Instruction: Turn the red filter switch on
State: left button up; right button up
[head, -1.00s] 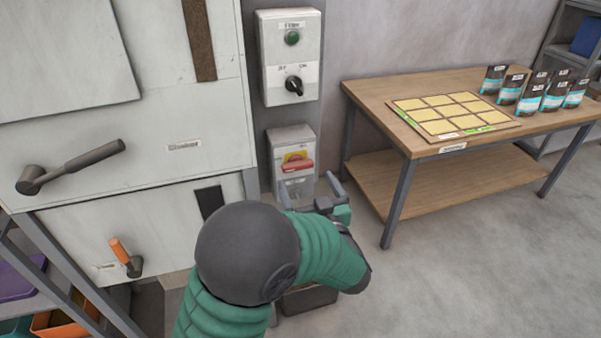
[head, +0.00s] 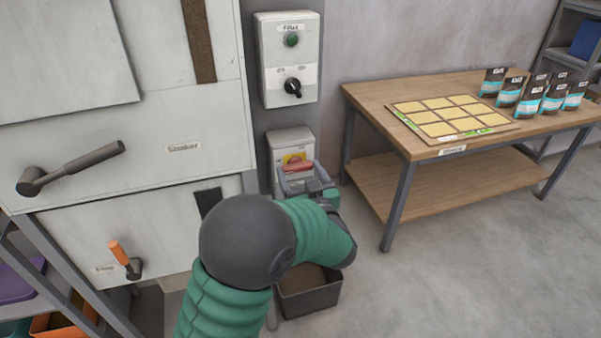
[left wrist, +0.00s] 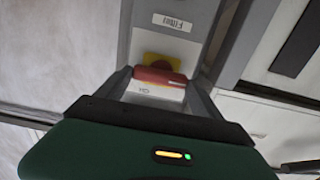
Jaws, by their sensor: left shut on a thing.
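The red filter switch (head: 298,168) is a red handle on a yellow plate, on a grey-white box low on the wall post in the head view. In the left wrist view the red handle (left wrist: 160,76) lies crosswise, between the two fingers. The yellow plate (left wrist: 162,62) shows behind it. My left gripper (head: 299,167) is at the switch, with its fingers shut on the red handle's two ends. My arm and gripper hide the lower part of the box in the head view. My right gripper is not in view.
Above the switch is a control box (head: 290,58) with a green button and a black knob. A bin (head: 308,298) stands on the floor below my arm. A wooden table (head: 470,112) with a grid board and several pouches is at right. Machine panels with levers stand at left.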

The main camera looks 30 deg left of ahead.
pick_arm(q)
jog(key=shift+c, duration=1.1)
jog(key=shift+d+r+m+p, duration=0.15)
jog(key=shift+m+p, duration=0.15)
jog(key=shift+p, duration=0.25)
jog(key=m+p, duration=1.1)
jog(key=p, duration=0.3)
jog(key=shift+w+d+m+p, duration=0.1)
jog(key=shift+w+m+p, duration=0.05)
jog(key=shift+m+p, duration=0.5)
jog(key=shift+m, duration=0.15)
jog(key=m+p, duration=0.2)
jog(key=m, duration=0.1)
jog(key=shift+f, duration=0.25)
jog(key=shift+f+m+p, duration=0.2)
jog(key=shift+m+p, duration=0.35)
jog(key=shift+m, duration=0.45)
jog(key=shift+f, duration=0.1)
